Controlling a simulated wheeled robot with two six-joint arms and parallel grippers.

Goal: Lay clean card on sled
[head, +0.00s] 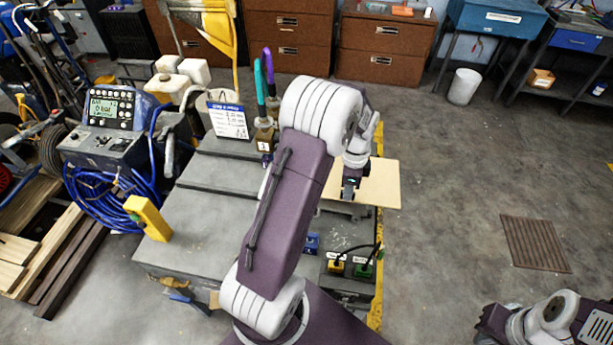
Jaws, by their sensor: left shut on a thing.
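A thin, flat tan card (384,184) reaches out over the right edge of the grey bench. My left gripper (348,192) is at the card's near left part, shut on it, with its fingers pointing down. My left arm crosses the middle of the view and hides the card's left side and part of the bench. I cannot make out the sled clearly; a dark and metal piece shows just under the card. My right arm shows only in part at the bottom right, and its fingers are not visible.
A control panel with blue hoses (105,200) stands at left. The floor at right is clear around a drain grate (534,244).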

